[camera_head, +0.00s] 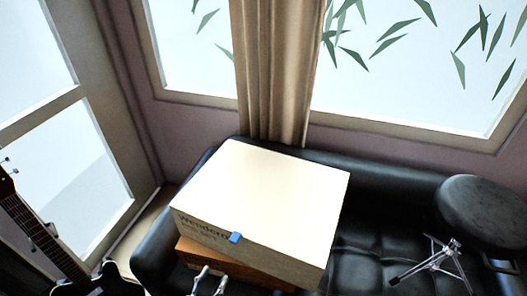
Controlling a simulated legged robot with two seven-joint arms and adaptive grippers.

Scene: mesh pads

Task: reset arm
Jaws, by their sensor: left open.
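My left gripper (209,280) shows at the bottom edge, left of centre, as two pale fingers pointing up. The fingers are apart, and no object shows between them. They appear in front of the lower side of a stack of two boxes; whether they touch it I cannot tell. The rest of the left arm is out of view below. My right gripper is not in view.
A large cream box (265,190) with a blue tab lies on a brown box (215,258) on a black sofa (375,195). A round black seat (485,207) and metal tripod (436,263) are at right. A guitar (45,240) stands lower left.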

